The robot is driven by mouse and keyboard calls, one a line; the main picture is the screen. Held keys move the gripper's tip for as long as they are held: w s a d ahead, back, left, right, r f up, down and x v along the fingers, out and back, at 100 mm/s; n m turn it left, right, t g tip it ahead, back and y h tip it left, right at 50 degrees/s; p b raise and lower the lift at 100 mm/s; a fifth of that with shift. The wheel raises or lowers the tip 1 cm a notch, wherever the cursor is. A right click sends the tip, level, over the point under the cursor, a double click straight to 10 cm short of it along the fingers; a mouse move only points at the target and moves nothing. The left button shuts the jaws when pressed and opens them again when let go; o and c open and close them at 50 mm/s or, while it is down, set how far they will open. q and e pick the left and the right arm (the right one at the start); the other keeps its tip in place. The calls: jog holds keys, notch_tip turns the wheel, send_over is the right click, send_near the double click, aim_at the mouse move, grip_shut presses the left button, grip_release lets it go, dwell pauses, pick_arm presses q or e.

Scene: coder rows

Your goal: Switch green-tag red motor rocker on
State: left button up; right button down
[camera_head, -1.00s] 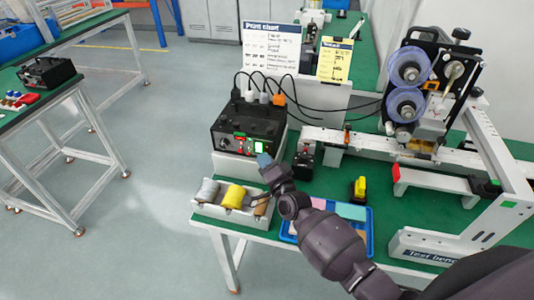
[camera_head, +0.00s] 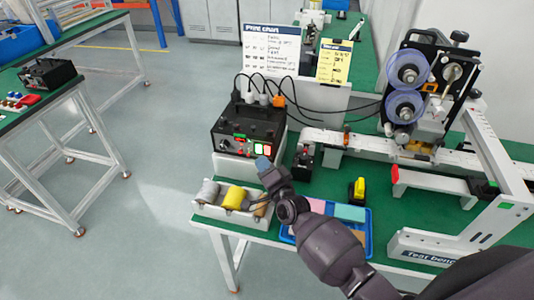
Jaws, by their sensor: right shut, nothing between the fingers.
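A black control box (camera_head: 248,129) stands on a light stand at the left end of the green bench. Its front panel has small knobs at the left, a green tag, a red part, and lit white rockers (camera_head: 262,149) at the right. The lettering and exact rocker positions are too small to read. My right gripper (camera_head: 264,163) is shut and empty, its tip just in front of and below the lit rockers. I cannot tell whether it touches the panel. My left gripper is not in view.
A white tray (camera_head: 203,208) with grey and yellow spools sits below the box. A blue tray (camera_head: 368,228) lies under my right arm. A small black device (camera_head: 303,163) stands right of the box. The coder machine (camera_head: 425,80) stands at the right.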

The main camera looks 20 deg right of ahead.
dwell(0.3)
jog(key=shift+s, duration=0.15)
jog(key=s+a+p, duration=0.1)
jog(key=s+a, duration=0.1)
jog(key=s+p, duration=0.1)
jog(key=s, duration=0.1)
jog(key=shift+a+r+p, duration=0.3)
jog(key=shift+a+r, duration=0.05)
jog(key=shift+a, duration=0.05)
jog(key=shift+w, duration=0.1)
dwell(0.3)
